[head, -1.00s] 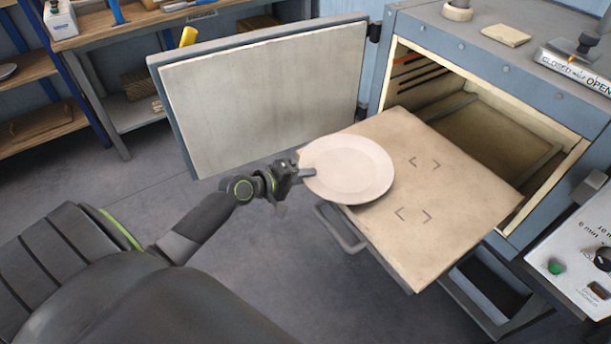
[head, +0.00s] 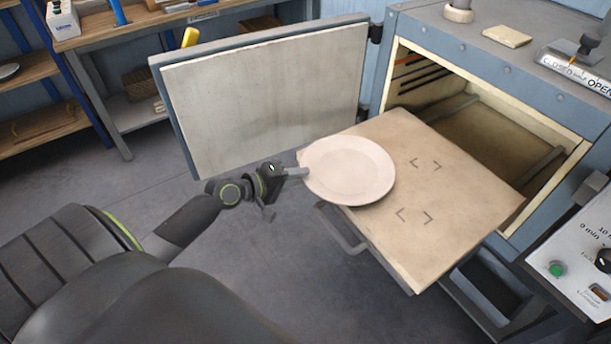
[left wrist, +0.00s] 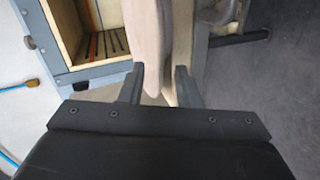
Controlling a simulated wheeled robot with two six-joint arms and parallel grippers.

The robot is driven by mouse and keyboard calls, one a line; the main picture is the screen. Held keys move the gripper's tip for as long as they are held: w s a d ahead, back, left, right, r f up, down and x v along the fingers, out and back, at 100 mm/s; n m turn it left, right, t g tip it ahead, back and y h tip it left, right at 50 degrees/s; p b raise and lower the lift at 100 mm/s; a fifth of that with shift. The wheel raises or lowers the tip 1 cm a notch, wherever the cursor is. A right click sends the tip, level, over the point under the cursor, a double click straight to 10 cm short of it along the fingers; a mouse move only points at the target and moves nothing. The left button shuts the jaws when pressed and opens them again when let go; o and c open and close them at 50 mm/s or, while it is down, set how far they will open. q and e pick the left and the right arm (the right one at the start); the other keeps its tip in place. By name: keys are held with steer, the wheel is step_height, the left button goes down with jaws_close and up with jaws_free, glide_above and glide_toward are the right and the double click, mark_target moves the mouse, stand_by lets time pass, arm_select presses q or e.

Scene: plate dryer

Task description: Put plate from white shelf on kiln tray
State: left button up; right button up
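The white plate (head: 349,170) lies on the left edge of the kiln tray (head: 455,190), its left rim reaching slightly past the tray's edge. My left gripper (head: 303,172) is at the plate's left rim, coming in from the left. In the left wrist view the left gripper's fingers (left wrist: 159,85) stand apart, with the plate's rim (left wrist: 148,40) near the left finger and the tray edge (left wrist: 182,35) by the right one. The gripper looks open; whether a finger touches the plate cannot be told. My right gripper is not in view.
The kiln (head: 480,50) stands at right, with its door (head: 265,100) swung open behind the tray. A handle (head: 342,230) sticks out below the tray's front. A control panel (head: 580,255) is at lower right. Shelving (head: 130,105) stands back left. The tray's right part is bare.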

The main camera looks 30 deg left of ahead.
arm_select(q)
steer(key=v, duration=0.8)
steer(key=shift+s, duration=0.35)
steer(key=shift+a+r, duration=0.1)
steer(key=shift+a, duration=0.05)
